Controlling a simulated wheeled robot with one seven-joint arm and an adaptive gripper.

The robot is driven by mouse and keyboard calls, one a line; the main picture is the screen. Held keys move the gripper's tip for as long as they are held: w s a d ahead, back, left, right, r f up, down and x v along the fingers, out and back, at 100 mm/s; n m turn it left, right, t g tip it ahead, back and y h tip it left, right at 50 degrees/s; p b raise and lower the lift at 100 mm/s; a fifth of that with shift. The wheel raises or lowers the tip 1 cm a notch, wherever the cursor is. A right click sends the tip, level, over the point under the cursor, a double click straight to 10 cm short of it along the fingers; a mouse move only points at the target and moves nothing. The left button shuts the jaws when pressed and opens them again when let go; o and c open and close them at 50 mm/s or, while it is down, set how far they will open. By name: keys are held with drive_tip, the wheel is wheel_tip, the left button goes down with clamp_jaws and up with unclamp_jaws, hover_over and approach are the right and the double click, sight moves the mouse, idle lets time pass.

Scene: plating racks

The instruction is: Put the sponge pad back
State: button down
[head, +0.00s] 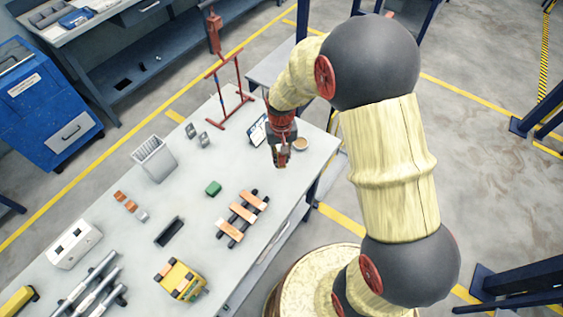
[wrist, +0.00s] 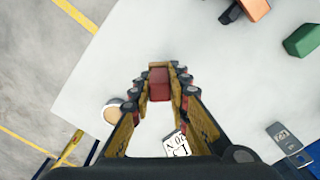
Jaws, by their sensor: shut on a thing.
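My gripper (head: 282,158) is over the far right part of the grey table (head: 180,210). In the wrist view my gripper (wrist: 160,84) is shut on a small dark red block (wrist: 159,82), held between its fingertips. This block looks like the sponge pad, though its texture is too small to make out. In the head view the fingers mostly hide it. A green block (head: 212,187) lies on the table to the left of my gripper, and it also shows at the wrist view's upper right (wrist: 302,40). I cannot tell whether the held block touches the table.
A small round dish (head: 301,144) stands right beside my gripper, and a lettered white card (head: 257,131) behind it. A red stand (head: 236,92) is at the back. A black rack with copper bars (head: 243,216) lies nearer. The table between rack and gripper is clear.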

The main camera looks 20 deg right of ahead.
sight(281, 162)
drive_tip(key=shift+w+d+f, duration=0.1)
drive_tip(key=shift+w+f, duration=0.2)
drive_tip(key=shift+f, duration=0.1)
drive_tip(key=shift+w+f+b, duration=0.1)
drive_tip(key=shift+f+b, duration=0.2)
drive_tip(key=shift+f, duration=1.35)
drive_tip(key=shift+f, duration=0.1)
drive_tip(key=shift+f, duration=0.1)
drive_tip(key=c, duration=1.7)
unclamp_jaws()
